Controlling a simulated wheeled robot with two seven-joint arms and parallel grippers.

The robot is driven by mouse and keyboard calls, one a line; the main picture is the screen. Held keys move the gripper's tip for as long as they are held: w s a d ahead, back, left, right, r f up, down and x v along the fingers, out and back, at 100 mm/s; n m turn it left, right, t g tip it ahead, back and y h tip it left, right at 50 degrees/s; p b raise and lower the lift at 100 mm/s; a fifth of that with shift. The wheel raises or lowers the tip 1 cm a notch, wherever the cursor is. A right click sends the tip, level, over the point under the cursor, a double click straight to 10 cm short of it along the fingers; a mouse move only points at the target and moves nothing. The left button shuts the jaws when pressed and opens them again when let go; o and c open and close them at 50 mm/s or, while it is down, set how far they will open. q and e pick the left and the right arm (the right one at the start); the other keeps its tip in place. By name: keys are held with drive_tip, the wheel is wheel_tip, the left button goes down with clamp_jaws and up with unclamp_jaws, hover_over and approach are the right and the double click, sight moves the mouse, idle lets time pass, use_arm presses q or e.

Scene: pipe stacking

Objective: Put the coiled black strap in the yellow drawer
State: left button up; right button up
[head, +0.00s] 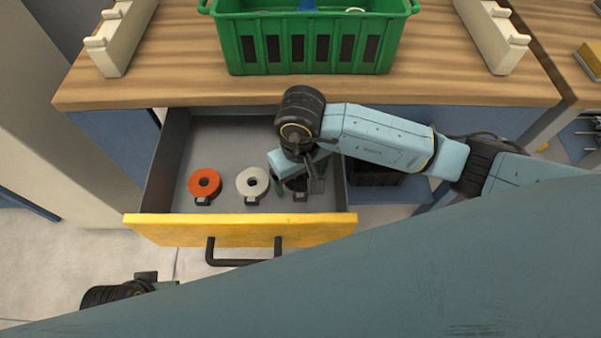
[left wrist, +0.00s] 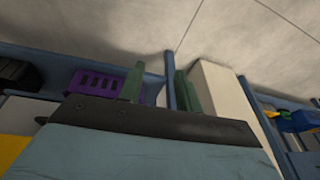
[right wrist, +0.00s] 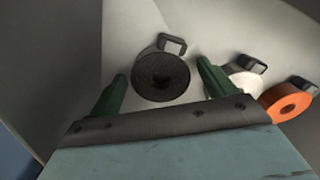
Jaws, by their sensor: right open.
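The coiled black strap (right wrist: 160,77) lies flat on the floor of the open yellow drawer (head: 240,230), at its right side. In the head view my right gripper (head: 303,182) is over the strap and hides most of it. In the right wrist view the right gripper (right wrist: 161,70) is open, with its green fingers on either side of the strap's near edge; I see no grip, and contact cannot be told. My left gripper (left wrist: 160,75) is away from the drawer, its green fingers apart with nothing between them.
A white coil (head: 252,183) and an orange coil (head: 204,184) lie left of the black strap in the drawer. The drawer's front has a dark handle (head: 243,260). A green crate (head: 312,50) stands on the wooden worktop (head: 180,60) above. A purple crate (left wrist: 92,82) shows in the left wrist view.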

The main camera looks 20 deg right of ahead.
sight(300, 178)
drive_tip(key=shift+r, duration=0.1)
drive_tip(key=shift+r+p, duration=0.25)
drive_tip(key=shift+p, duration=0.05)
use_arm(q)
drive_tip(key=s+a+f+p, duration=0.2)
drive_tip(key=a+f+p, duration=0.1)
drive_tip(key=f, duration=0.5)
drive_tip(key=shift+a+f+g+y, duration=0.25)
drive_tip(key=shift+a+g+y, duration=0.15)
drive_tip(key=shift+a, duration=0.25)
use_arm(e)
wheel_tip(300, 178, up, 12)
drive_tip(key=shift+f, duration=0.15)
use_arm(q)
drive_tip(key=shift+s, duration=0.1)
